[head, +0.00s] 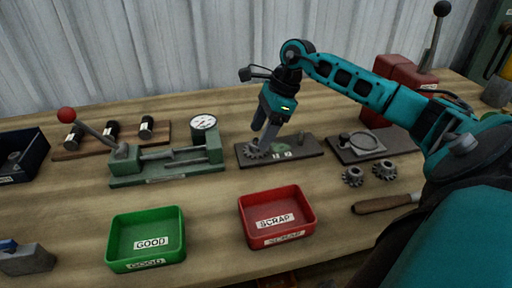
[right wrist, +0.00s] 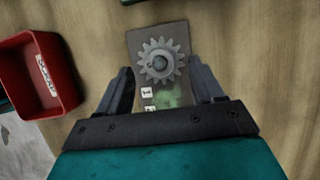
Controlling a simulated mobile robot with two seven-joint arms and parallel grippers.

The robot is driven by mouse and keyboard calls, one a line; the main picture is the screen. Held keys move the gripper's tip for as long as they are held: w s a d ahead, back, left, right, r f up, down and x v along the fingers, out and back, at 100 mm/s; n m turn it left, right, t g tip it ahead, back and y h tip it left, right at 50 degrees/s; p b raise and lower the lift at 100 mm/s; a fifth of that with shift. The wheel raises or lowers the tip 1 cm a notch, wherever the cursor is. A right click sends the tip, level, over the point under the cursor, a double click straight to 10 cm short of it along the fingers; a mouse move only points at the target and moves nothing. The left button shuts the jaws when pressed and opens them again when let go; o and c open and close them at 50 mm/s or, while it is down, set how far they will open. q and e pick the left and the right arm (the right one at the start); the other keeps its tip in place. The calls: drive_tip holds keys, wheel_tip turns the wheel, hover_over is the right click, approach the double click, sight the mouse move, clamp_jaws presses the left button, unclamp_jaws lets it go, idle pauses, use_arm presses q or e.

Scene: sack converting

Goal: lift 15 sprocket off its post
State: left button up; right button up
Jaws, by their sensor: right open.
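A grey toothed sprocket (head: 257,151) sits at the left end of a dark board (head: 314,151). In the right wrist view the sprocket (right wrist: 149,65) shows from above, with a round post end at its centre. My right gripper (head: 264,137) is just above the sprocket, pointing down. In the right wrist view the open fingers (right wrist: 161,75) stand to either side of the sprocket's line, with gaps on both sides. No contact shows. My left gripper is not in view.
A red SCRAP tray (head: 276,194) and a green GOOD tray (head: 145,212) stand in front. A green fixture with a dial gauge (head: 203,122) is to the left. Loose gears (head: 353,177), a round-plate fixture (head: 362,143) and a wooden-handled tool (head: 382,204) lie to the right.

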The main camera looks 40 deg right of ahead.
drive_tip(key=x, duration=0.3)
drive_tip(key=shift+r, duration=0.15)
clamp_jaws()
idle(0.4)
